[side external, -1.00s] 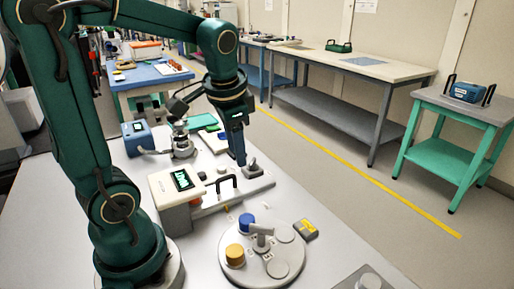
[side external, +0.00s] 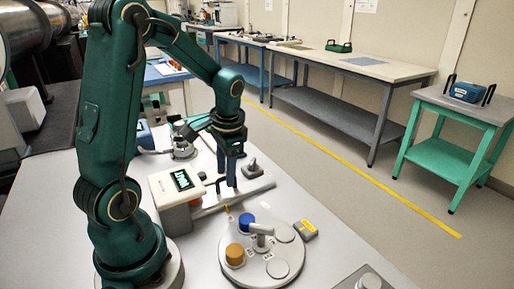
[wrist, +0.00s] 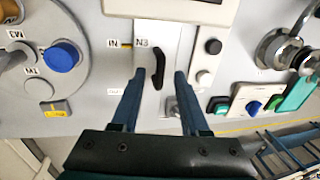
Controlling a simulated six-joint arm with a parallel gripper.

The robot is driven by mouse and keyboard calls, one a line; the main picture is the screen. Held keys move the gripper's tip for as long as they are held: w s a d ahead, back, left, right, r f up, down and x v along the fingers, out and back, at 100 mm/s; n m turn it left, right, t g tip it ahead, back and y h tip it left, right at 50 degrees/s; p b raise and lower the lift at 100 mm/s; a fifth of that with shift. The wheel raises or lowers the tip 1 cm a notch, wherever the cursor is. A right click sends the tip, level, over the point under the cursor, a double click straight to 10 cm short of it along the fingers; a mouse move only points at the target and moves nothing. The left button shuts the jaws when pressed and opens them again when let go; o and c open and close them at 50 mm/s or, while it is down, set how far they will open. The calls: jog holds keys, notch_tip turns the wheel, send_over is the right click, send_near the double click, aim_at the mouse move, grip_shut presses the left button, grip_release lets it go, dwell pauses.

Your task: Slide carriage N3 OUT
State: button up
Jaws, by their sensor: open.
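Carriage N3 (wrist: 143,54) is a pale block marked "N3" with a black upright bar handle (wrist: 159,66). In the wrist view it sits at the "IN" end, level with the IN mark (wrist: 113,43); the OUT mark (wrist: 115,91) is closer to my gripper's body. My gripper (wrist: 158,74) is open, one finger on each side of the handle, with gaps showing and no clear contact. In the side view my gripper (side external: 227,184) points down over the rail (side external: 212,206), and its fingers partly hide the handle. Fingertip height against the handle is hard to judge.
A box with a lit display (side external: 180,182) stands beside the rail. A grey knob (side external: 253,168) sits past the fingers. A round plate (side external: 262,268) with blue (side external: 246,222) and orange (side external: 235,254) caps lies nearer the camera, with a yellow-grey block (side external: 305,230) beside it.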

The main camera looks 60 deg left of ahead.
jog(key=shift+c, duration=0.3)
grip_shut()
dwell(1.1)
